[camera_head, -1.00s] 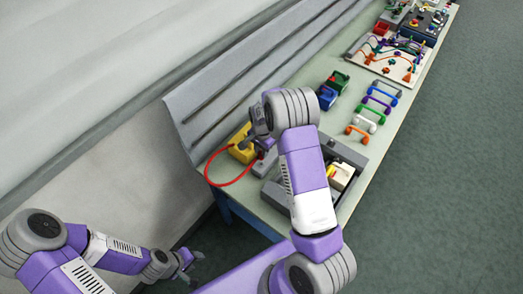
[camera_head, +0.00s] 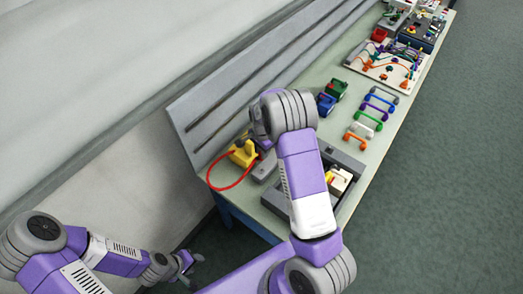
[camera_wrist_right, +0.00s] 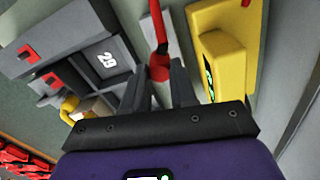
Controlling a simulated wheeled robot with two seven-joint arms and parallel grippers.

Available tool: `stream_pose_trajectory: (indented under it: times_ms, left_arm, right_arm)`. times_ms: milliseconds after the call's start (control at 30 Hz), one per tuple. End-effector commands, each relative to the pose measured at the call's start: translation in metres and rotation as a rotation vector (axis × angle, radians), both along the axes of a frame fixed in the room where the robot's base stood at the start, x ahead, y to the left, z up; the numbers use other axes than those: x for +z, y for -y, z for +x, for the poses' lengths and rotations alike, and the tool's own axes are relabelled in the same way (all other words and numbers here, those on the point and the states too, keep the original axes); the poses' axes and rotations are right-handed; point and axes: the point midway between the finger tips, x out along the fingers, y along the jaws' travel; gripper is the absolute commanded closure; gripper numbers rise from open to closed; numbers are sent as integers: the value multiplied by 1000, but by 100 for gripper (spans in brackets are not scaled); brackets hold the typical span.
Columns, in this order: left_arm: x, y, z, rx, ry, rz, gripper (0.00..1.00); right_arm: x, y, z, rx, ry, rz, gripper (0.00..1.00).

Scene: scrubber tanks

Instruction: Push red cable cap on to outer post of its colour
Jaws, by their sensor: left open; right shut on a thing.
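The red cable cap (camera_wrist_right: 159,68) is between the fingertips of my right gripper (camera_wrist_right: 159,88), which is shut on it, in the right wrist view. The red cable (camera_wrist_right: 158,25) runs away from the cap. In the head view the red cable (camera_head: 222,188) loops at the near end of the bench beside a yellow block (camera_head: 243,153); my right wrist hides the cap. The yellow block (camera_wrist_right: 222,60) stands just right of the fingers in the wrist view. I cannot make out the outer post. My left gripper (camera_head: 190,264) is open and empty, low off the bench.
A grey unit (camera_wrist_right: 85,60) marked 29, with red parts, lies left of the fingers in the wrist view. A grey tray (camera_head: 345,200) is right of my right arm. Coloured handles (camera_head: 375,115) and a cable board (camera_head: 385,65) lie farther along the bench.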

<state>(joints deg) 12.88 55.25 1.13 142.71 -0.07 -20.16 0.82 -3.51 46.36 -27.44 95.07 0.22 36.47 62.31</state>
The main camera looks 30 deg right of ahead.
Motion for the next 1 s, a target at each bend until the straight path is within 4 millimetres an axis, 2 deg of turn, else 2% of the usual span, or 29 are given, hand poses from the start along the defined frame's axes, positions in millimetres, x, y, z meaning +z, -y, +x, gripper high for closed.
stream_pose_trajectory:
  times_ms: [1000]
  left_arm:
    - [1,0,0,0,0,0,57]
  right_arm:
    - [0,54,-149,-5,0,0,100]
